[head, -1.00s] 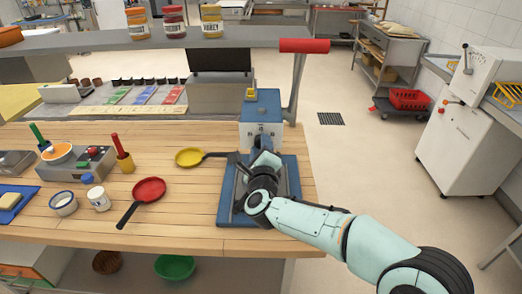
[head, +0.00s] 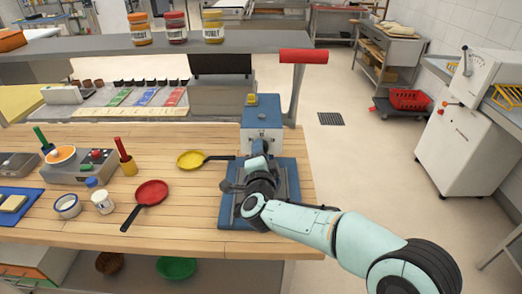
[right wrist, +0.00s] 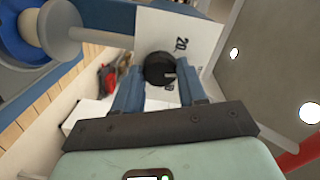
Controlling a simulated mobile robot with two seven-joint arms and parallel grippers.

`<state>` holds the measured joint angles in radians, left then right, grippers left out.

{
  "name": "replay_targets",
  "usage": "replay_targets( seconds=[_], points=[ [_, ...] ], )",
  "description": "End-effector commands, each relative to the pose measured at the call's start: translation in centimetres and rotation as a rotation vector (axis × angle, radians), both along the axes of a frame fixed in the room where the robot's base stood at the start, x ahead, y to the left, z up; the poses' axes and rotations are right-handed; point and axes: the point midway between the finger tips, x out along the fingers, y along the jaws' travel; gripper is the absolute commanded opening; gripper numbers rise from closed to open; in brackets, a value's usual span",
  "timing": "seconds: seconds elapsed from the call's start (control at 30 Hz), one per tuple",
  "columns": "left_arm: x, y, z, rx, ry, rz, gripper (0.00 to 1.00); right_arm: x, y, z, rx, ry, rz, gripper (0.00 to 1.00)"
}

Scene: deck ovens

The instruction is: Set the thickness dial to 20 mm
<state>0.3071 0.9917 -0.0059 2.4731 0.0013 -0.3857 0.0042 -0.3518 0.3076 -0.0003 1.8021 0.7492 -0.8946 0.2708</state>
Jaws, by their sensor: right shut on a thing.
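The blue machine (head: 262,110) with a pale front face stands at the right end of the wooden counter. In the right wrist view its white dial face (right wrist: 150,25) carries a printed "20", with another number partly hidden below it. A round black dial knob (right wrist: 158,66) sits between the blue fingers of my right gripper (right wrist: 160,82). The gripper is shut on the knob. Which mark the knob points to is not clear. In the head view my right gripper (head: 257,163) is at the machine's front, and my wrist hides the dial. My left gripper is not in view.
A yellow pan (head: 190,159) and a red pan (head: 152,193) lie left of the machine. A raised grey shelf (head: 120,50) runs behind. Open floor lies to the right.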

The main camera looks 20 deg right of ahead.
Motion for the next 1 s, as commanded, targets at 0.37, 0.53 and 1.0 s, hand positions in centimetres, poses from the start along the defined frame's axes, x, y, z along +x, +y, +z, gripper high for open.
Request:
replay_targets(
  seconds=[0.37,0.53,1.0],
  points=[
    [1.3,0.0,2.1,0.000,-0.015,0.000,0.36,0.1,0.1,0.2,-0.343,0.097,0.000,0.11],
    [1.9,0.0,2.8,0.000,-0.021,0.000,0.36,0.1,0.1,0.2,-0.492,0.139,0.000,0.11],
    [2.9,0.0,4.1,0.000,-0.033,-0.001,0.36,0.0,0.1,0.0,-0.770,0.218,0.000,0.11]
  ],
)
